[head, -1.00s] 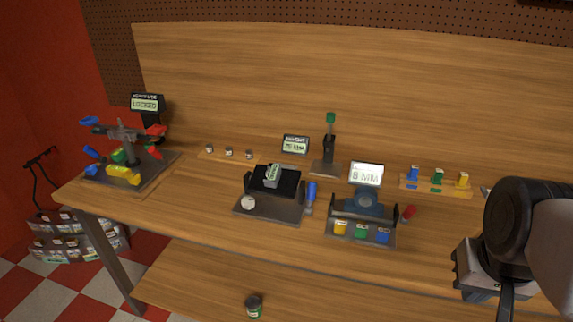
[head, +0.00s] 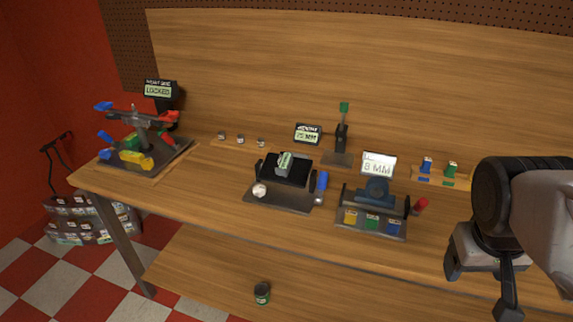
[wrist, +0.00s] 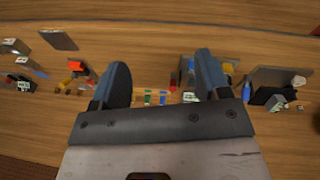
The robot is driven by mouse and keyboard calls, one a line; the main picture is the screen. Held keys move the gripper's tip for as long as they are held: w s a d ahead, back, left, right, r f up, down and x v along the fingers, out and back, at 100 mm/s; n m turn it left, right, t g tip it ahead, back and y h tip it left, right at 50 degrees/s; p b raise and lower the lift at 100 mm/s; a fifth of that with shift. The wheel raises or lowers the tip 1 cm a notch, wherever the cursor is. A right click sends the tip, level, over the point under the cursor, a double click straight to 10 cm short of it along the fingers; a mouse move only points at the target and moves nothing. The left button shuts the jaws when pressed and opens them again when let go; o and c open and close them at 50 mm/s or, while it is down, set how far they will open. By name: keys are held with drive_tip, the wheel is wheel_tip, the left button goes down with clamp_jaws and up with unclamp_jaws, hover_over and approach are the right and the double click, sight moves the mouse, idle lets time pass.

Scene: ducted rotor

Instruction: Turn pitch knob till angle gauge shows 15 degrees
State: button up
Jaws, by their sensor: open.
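A black fixture (head: 288,174) stands on a dark base plate mid-bench, with a small angle gauge (head: 285,160) on top; its reading is too small to tell. A round white knob (head: 259,190) sits at the plate's front left and a blue handle (head: 322,182) at its right; I cannot tell which is the pitch knob. My gripper (wrist: 162,78) is open and empty, its fingers apart in the wrist view. In the head view it is at the far right, well away from the fixture.
A blue fixture (head: 376,190) reading 8 MM, with a red handle (head: 420,205), stands between the black fixture and my arm. A coloured rotor (head: 140,140) with a LOCKED display (head: 160,89) is at the left. A display (head: 307,133) stands behind. The bench front is mostly clear.

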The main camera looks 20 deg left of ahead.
drive_tip(key=w+a+f+n+t+h, duration=0.2)
drive_tip(key=w+a+f+n+h, duration=0.1)
drive_tip(key=w+a+n, duration=0.6)
drive_tip(key=w+a+f+n+t+h, duration=0.2)
drive_tip(key=w+a+f+n+h, duration=0.1)
drive_tip(key=w+a+n, duration=0.65)
drive_tip(key=n+t+y, duration=0.5)
drive_tip(key=n+t, duration=0.2)
drive_tip(key=n, duration=0.7)
approach(257, 190)
drive_tip(key=x, duration=0.2)
drive_tip(key=shift+w+a+f+m, duration=0.1)
drive_tip(key=shift+w+f+m, duration=0.15)
drive_tip(key=shift+x, duration=3.9)
drive_tip(key=shift+r, duration=0.15)
drive_tip(key=c, duration=0.9)
